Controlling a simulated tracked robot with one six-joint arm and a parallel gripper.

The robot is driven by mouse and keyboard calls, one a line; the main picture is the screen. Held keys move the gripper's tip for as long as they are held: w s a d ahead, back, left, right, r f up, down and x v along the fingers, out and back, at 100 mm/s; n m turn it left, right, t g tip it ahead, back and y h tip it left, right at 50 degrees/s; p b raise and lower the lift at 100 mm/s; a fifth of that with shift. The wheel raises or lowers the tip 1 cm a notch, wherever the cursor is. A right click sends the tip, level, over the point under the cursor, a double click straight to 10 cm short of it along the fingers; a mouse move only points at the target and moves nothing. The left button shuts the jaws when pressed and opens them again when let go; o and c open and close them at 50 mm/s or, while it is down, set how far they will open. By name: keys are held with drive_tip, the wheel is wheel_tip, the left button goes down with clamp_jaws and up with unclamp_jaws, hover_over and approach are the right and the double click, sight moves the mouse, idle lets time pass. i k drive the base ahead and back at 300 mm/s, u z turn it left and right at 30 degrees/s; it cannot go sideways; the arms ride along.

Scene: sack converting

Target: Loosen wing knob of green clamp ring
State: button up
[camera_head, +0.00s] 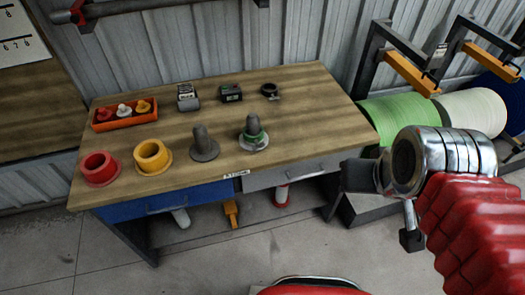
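The green clamp ring (255,139) sits around a grey spindle-like part with a wide base, standing upright on the workbench (300,105) right of its middle. A small light-coloured detail shows at the ring's lower side. I cannot make out the wing knob clearly at this size. My gripper (385,207) is at the right, at the end of my chrome and red-sleeved arm. It is in front of the bench's right end, well apart from the ring. Dark blocks show at its left and below, but its finger opening cannot be made out.
A plain grey spindle part (204,145), a yellow collar (152,157) and a red collar (100,168) stand left of the ring. An orange tray (128,123) and small dark devices (231,93) are behind. Green (395,116) and white rolls stand right of the bench.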

sight(255, 148)
drive_tip(key=k, duration=1.45)
drive_tip(key=u, duration=1.25)
drive_tip(key=i, duration=1)
